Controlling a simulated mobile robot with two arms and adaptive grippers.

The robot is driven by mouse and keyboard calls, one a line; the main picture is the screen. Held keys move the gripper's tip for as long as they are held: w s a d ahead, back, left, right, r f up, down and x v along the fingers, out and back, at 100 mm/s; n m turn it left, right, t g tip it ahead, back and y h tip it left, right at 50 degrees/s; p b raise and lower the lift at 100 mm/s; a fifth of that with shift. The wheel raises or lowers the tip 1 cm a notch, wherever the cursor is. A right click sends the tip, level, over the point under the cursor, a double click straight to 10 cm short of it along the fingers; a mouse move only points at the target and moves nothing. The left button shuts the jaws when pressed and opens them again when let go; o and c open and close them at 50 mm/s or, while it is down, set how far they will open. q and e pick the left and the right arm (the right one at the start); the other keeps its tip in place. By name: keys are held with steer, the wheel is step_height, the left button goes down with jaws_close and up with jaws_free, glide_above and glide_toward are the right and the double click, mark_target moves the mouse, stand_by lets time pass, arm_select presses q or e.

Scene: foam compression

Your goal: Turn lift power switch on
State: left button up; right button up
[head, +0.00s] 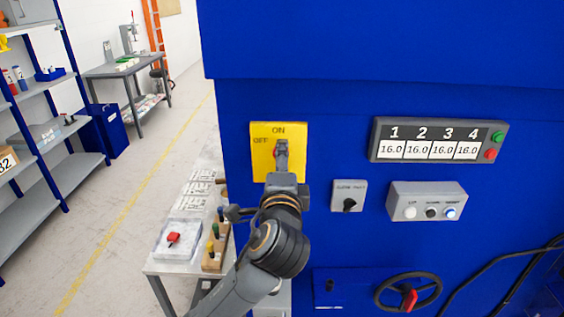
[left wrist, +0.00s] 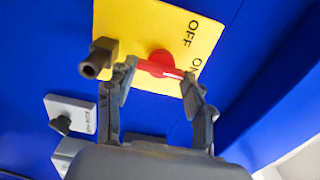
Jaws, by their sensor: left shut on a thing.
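The lift power switch is a red rotary handle on a yellow plate (head: 295,137) on the blue machine's front. The plate carries ON at the top and OFF at the left. My left gripper (head: 280,148) is in front of the plate and covers most of the switch in the head view. In the left wrist view, the red handle (left wrist: 161,67) lies between the fingertips of my left gripper (left wrist: 160,76), which is shut on it. The handle's exact angle is hard to tell. My right gripper is out of view.
Right of the plate are a grey box with a black knob (head: 348,196), a button box (head: 428,201) and a numbered display (head: 438,140). A dark cylindrical fitting (left wrist: 98,60) sticks out beside the handle. A table (head: 160,266) with tools stands left of the machine.

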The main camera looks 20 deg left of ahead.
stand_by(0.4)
arm_select(q)
steer(key=o, duration=1.2)
steer(key=shift+c, duration=0.2)
steer(key=shift+d, duration=0.1)
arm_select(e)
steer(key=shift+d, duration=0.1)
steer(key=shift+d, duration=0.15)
